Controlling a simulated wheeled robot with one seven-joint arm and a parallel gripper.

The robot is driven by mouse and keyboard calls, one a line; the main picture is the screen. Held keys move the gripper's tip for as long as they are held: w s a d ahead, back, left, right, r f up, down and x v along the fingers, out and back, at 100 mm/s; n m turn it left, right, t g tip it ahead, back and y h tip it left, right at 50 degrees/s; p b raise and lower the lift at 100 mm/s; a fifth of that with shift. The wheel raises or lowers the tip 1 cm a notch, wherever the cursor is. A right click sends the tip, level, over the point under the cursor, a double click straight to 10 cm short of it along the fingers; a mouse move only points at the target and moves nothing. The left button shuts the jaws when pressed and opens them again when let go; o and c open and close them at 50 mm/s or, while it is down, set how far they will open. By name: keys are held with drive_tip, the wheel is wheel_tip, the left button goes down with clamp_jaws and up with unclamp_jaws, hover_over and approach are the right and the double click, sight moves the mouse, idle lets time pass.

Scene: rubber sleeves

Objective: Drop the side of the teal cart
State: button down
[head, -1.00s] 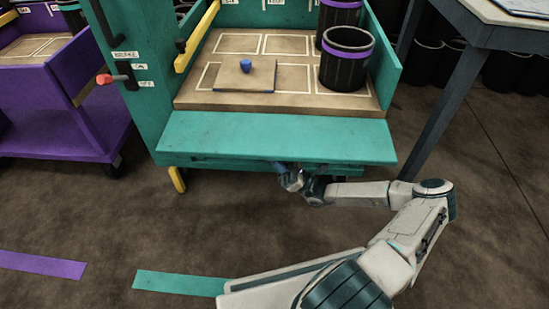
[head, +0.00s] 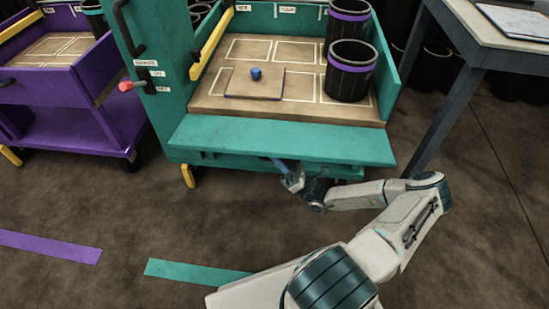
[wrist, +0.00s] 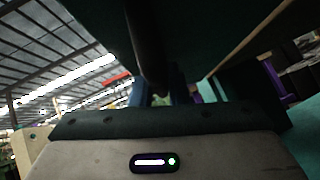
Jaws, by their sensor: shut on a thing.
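The teal cart (head: 158,125) stands ahead of me in the head view. Its side panel (head: 280,140) is folded outward and lies nearly flat in front of the wooden deck (head: 300,108). My gripper (head: 284,168) is low under the panel's outer edge, its fingertips partly hidden by it. In the wrist view, a dark bar (wrist: 146,45), which looks like the panel's handle, runs down between my blue fingers (wrist: 165,99). My gripper is shut on it. The exact contact is too dark to see.
On the deck are black bins with purple bands (head: 349,72) and a flat board with a blue knob (head: 256,74). A yellow bar (head: 212,45) and red-tipped lever (head: 127,86) are at left. A purple cart (head: 75,113) stands left, a table (head: 440,85) right. Floor in front is open.

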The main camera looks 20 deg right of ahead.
drive_tip(key=c, duration=1.4)
unclamp_jaws()
drive_tip(key=p+v, duration=0.1)
drive_tip(key=v, duration=1.3)
drive_tip(key=shift+p, duration=0.3)
drive_tip(key=shift+d, duration=0.1)
